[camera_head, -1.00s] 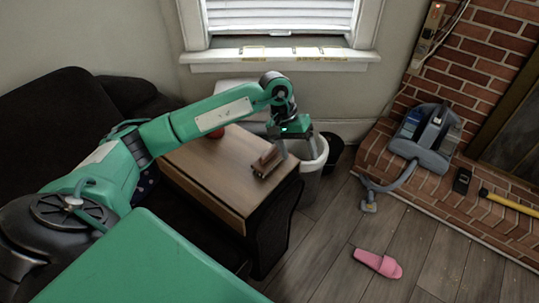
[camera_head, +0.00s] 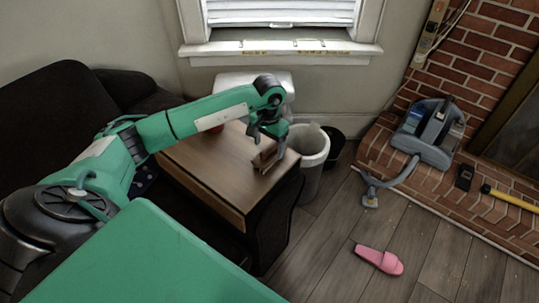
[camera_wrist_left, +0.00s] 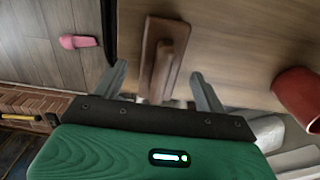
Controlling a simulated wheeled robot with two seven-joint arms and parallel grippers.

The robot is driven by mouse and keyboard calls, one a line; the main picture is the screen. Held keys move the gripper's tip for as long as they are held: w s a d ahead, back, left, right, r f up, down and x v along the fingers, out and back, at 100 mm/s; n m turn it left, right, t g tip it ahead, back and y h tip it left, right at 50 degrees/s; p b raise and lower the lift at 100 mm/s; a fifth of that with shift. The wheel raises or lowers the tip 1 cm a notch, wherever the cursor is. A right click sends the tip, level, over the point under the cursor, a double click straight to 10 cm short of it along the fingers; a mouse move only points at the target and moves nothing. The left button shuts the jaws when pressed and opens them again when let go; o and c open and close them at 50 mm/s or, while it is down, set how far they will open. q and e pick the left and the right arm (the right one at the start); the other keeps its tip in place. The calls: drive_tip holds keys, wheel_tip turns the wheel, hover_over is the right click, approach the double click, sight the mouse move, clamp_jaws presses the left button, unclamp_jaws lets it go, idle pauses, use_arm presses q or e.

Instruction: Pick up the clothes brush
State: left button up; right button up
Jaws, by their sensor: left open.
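The clothes brush (camera_head: 264,160) is a brown wooden block with a raised handle. It sits near the right end of a wooden-topped side table (camera_head: 212,177). My left gripper (camera_head: 268,136) is open just above it in the head view, with the fingers pointing down. In the left wrist view, the brush (camera_wrist_left: 163,52) lies between the two spread fingers of the left gripper (camera_wrist_left: 160,70), with a gap on each side. The fingers partly cover the brush in the head view. My right gripper is out of view.
A red cup-like object (camera_wrist_left: 298,92) stands on the table at the right of the wrist view. A white bin (camera_head: 312,158) stands beside the table. A pink slipper (camera_head: 379,259) lies on open floor. A vacuum cleaner (camera_head: 428,135) sits on the brick hearth.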

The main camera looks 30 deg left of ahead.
sight(268, 153)
use_arm(q)
wheel_tip(268, 153, down, 5)
drive_tip(key=shift+a+r, duration=0.1)
drive_tip(key=shift+r, duration=0.05)
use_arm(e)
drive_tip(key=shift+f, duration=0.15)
use_arm(q)
drive_tip(key=c, duration=1.1)
drive_tip(key=shift+r, duration=0.15)
